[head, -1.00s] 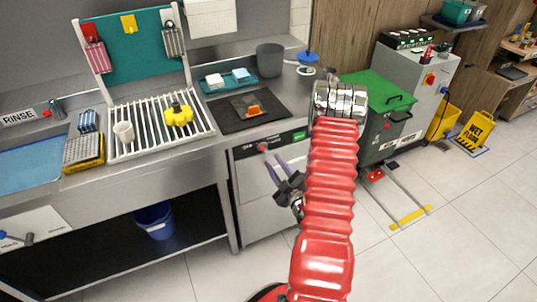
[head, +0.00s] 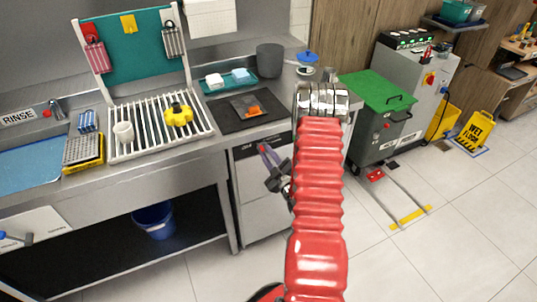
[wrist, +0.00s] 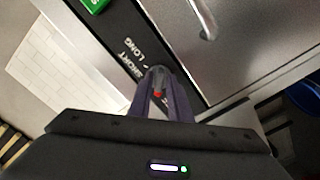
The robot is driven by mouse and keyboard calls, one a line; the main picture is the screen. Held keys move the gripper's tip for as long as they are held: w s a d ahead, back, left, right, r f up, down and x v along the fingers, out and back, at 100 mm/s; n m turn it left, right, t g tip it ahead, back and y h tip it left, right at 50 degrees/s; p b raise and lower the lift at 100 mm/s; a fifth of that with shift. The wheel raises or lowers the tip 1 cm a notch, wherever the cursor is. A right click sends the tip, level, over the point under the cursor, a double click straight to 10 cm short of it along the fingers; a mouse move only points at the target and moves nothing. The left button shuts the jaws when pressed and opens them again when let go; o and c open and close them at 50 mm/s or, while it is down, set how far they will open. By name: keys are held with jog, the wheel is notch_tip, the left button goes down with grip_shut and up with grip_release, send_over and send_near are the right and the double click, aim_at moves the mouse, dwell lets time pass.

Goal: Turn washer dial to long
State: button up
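The washer (head: 262,180) stands under the counter, with a dark control panel along its top. The wrist view shows that panel with the labels LONG (wrist: 132,47) and SHORT (wrist: 131,70), both beside the dial. The small dark dial (wrist: 160,72) sits between the fingertips, with a red spot (wrist: 158,93) showing between the fingers. My gripper (head: 264,149) reaches the panel with its purple fingers close together, and looks shut on the dial. The fingers cover much of the dial, so I cannot tell which label it points to.
A metal door handle (wrist: 207,22) lies to the right of the dial in the wrist view. The counter edge overhangs the panel. My red arm hides the washer's right side in the head view. A green-lidded bin (head: 375,92) stands to the right.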

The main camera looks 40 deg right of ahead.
grip_shut()
jog(key=shift+s+d, duration=0.1)
jog(key=shift+d, duration=0.05)
jog(key=shift+m, duration=0.4)
jog(key=m, duration=2.3)
jog(key=shift+a+r, duration=0.1)
jog(key=shift+a, duration=0.1)
jog(key=shift+m, duration=0.3)
